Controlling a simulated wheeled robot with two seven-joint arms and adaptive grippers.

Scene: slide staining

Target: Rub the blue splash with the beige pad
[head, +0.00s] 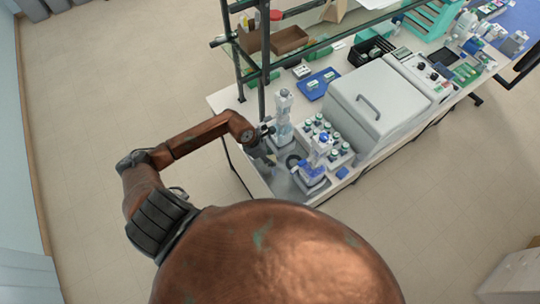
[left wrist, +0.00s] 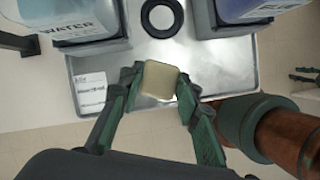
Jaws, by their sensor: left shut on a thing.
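My left gripper (left wrist: 160,84) is shut on the beige pad (left wrist: 160,80) and holds it by its two sides. In the left wrist view the pad is in front of the metal tray (left wrist: 200,78); I cannot tell whether it touches the tray. In the head view my left gripper (head: 266,150) is at the tray's left end, and the pad is too small to make out. I cannot make out the blue splash for certain. A small blue patch (head: 342,173) lies right of the bottles.
A water bottle (head: 284,115) and a blue-liquid bottle (head: 320,148) stand close to my left gripper. A dark ring (left wrist: 162,17) lies between them. A rack of small bottles (head: 338,152) and a grey lidded box (head: 350,115) are to the right. Shelf posts rise behind.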

